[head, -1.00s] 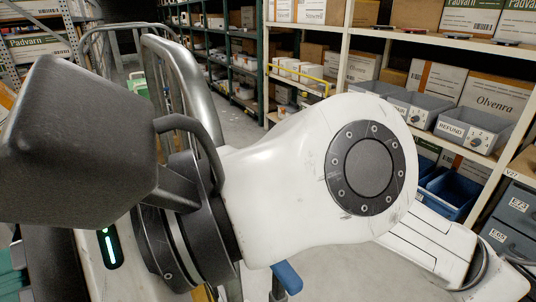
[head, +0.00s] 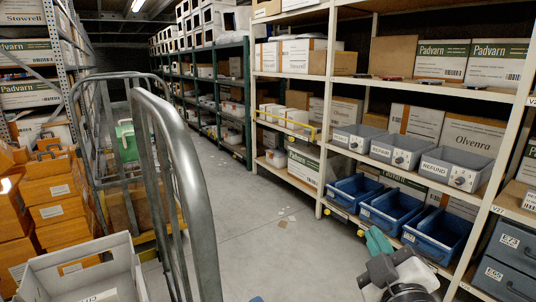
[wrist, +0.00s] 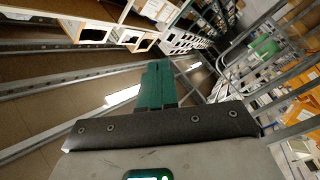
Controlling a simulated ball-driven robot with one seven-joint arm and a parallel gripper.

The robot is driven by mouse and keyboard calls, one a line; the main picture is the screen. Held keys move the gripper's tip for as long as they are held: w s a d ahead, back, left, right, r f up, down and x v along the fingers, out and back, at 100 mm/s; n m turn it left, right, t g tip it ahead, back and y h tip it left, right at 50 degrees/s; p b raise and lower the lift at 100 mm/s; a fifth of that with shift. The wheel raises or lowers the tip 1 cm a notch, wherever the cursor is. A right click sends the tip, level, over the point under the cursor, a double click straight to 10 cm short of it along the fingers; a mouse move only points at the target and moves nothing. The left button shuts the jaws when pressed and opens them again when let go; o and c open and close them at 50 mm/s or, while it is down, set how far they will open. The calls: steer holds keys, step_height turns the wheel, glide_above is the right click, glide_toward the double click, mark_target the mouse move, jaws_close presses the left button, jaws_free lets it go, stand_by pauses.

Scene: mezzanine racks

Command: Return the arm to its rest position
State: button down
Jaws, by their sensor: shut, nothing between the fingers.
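My gripper (head: 377,240) shows at the bottom right of the head view, low in front of the blue bins. Its teal fingers point up, and the grey wrist and part of my arm are below them, cut off by the bottom edge. In the wrist view my gripper (wrist: 156,70) has its teal fingers pressed together, with nothing between them. The fingers touch nothing that I can see. Most of my arm is out of the head view.
Blue bins (head: 393,209) and grey bins (head: 401,150) fill the right rack. A metal-railed cart (head: 180,165) stands at the left, beside stacked orange boxes (head: 55,212) and a grey open crate (head: 85,272). The aisle floor (head: 245,215) between is mostly clear, with small scraps.

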steer(key=s+d+f+m+g, duration=0.3)
steer(key=s+f+g, duration=0.3)
steer(key=f, duration=0.7)
steer(key=s+d+f+m+g, duration=0.35)
steer(key=s+f, duration=0.35)
steer(key=f, duration=0.6)
steer(key=s+d+f+m+g, duration=0.1)
steer(key=s+f+g, duration=0.3)
steer(key=s, duration=0.6)
steer(key=s+d+f+m+g, duration=0.1)
steer(key=s+f+g, duration=0.3)
steer(key=s, duration=0.6)
step_height(320, 180, down, 3)
steer(key=shift+d+r+m, duration=0.1)
steer(key=shift+d+m, duration=0.05)
steer(key=shift+m, duration=0.4)
